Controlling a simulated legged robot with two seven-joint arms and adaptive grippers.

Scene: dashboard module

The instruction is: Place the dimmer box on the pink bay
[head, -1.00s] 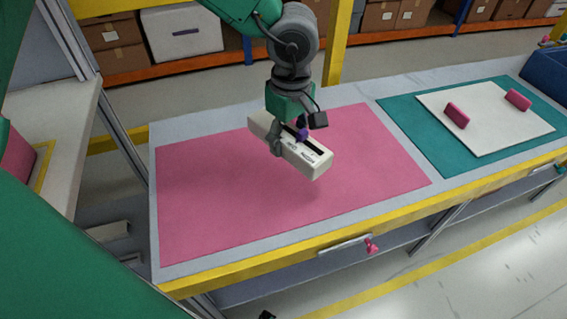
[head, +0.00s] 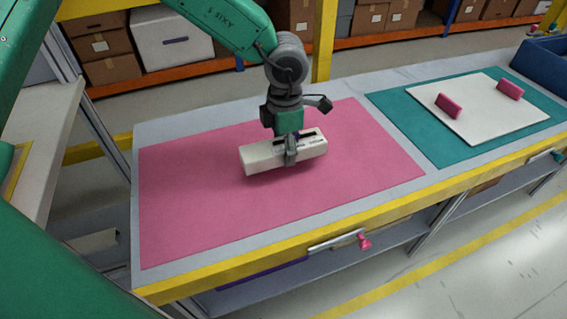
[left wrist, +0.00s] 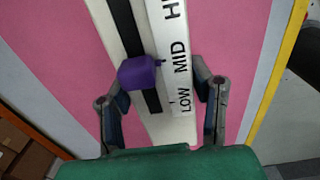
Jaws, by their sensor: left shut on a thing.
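The dimmer box (head: 261,160) is a long white box with a dark slot. In the left wrist view the dimmer box (left wrist: 182,130) shows a purple slider knob (left wrist: 138,73) and the printed words LOW and MID. My left gripper (head: 290,158) is shut across the middle of it; its fingers (left wrist: 163,100) lie on both sides. The box is over the back middle of the pink bay (head: 200,210), roughly level, with a soft shadow by its lower edge. I cannot tell whether it touches the bay. My right gripper is not in view.
A teal mat (head: 420,138) with a white board (head: 485,118) and two pink blocks lies to the right. A blue bin (head: 545,65) stands at the far right. The table has a yellow front edge (head: 400,212) with a handle and a pink knob. The pink bay is otherwise clear.

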